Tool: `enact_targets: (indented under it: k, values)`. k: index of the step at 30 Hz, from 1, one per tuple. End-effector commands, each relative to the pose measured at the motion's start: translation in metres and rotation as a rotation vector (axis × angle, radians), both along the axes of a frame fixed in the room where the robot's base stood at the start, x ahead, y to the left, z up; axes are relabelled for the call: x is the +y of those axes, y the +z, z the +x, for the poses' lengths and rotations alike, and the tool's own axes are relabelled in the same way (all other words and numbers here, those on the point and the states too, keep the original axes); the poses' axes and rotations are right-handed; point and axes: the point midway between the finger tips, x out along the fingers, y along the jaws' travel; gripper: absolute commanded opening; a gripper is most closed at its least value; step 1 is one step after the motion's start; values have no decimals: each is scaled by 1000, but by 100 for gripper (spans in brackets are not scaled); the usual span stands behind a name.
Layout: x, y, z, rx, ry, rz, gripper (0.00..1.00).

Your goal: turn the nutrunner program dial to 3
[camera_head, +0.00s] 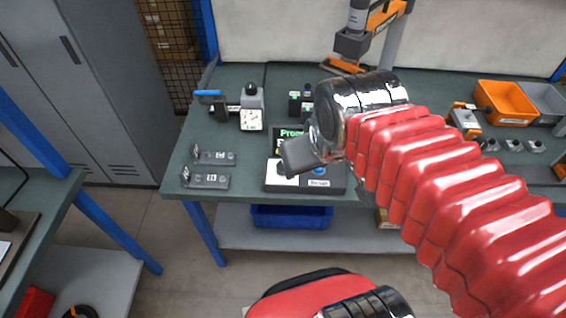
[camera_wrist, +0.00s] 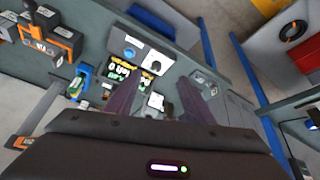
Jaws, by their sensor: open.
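The nutrunner controller (camera_head: 332,188) is a dark box on the bench, with a lit screen at the back and a blue knob (camera_head: 318,170) on its right. Its white dial plate (camera_head: 283,181) is at the front left, partly covered by my gripper. In the wrist view the blue knob (camera_wrist: 130,54) and a dark round program dial (camera_wrist: 154,57) show beyond my fingers. The dial's setting is too small to read. My gripper (camera_head: 292,158) is open and empty, above the controller. In the wrist view its two fingers (camera_wrist: 150,88) stand apart, with the screen partly behind them.
A gauge box (camera_head: 251,115) stands at the back left, with two small labelled blocks (camera_head: 207,181) in front. A tool stand (camera_head: 352,45) rises behind my arm. An orange bin (camera_head: 503,102) is at the right. A blue bin (camera_head: 290,216) sits below the bench.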

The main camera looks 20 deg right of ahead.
Motion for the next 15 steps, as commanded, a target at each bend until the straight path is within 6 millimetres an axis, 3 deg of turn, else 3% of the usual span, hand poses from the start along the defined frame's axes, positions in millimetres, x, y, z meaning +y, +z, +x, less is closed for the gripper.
enact_targets:
  k: [15]
  values:
    - [1, -9, 78, 200, 541, -198, 48]
